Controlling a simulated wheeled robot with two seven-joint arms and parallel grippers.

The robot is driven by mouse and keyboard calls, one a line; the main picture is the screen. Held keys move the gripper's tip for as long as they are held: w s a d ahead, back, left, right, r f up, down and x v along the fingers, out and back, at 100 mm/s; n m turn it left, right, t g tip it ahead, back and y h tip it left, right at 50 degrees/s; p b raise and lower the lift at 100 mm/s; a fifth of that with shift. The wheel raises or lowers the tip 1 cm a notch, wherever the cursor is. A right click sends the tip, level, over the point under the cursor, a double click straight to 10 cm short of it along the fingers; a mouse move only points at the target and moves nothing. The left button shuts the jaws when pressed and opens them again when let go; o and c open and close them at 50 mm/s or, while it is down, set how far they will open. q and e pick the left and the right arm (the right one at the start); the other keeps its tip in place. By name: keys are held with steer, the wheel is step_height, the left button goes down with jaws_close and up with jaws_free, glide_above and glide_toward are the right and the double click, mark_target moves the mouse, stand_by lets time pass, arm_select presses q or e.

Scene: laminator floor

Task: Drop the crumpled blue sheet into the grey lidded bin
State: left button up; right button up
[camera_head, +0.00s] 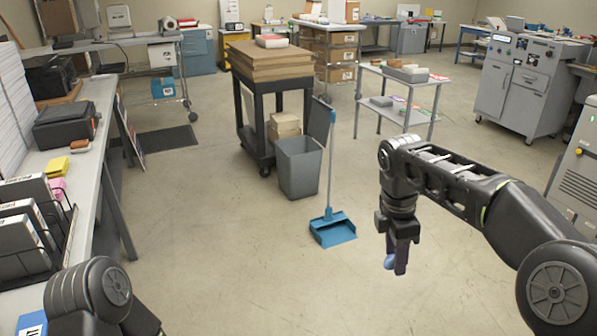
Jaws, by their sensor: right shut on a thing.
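The grey bin (299,172) stands on the floor near the middle of the camera_head view, in front of a black cart. Its lid (320,121) looks raised at the back, so its top is open. My right gripper (397,262) points down, to the right of the bin and nearer to me. It is shut on a small blue thing (389,262), which looks like the crumpled blue sheet; the fingers hide most of it. It hangs apart from the bin. Part of my left arm shows at the bottom left, but its gripper is not in view.
A blue dustpan (333,230) with an upright handle stands between the bin and my right gripper. The black cart (272,93) bears stacked brown boards. A side table (403,82) stands behind my right arm. A long bench (92,135) runs along the left.

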stand_by(0.5)
steer(key=s+f+m, duration=0.3)
steer(key=f+m, duration=0.6)
steer(key=f, duration=0.3)
steer(key=s+a+f+m+g+y, duration=0.1)
steer(key=s+f+m, duration=0.3)
steer(key=f+m, duration=0.6)
step_height(320, 180, down, 3)
steer(key=shift+s+f+g, duration=0.1)
steer(key=shift+s+g, duration=0.05)
steer(key=shift+g, duration=0.15)
arm_select(q)
steer(key=shift+c, duration=0.4)
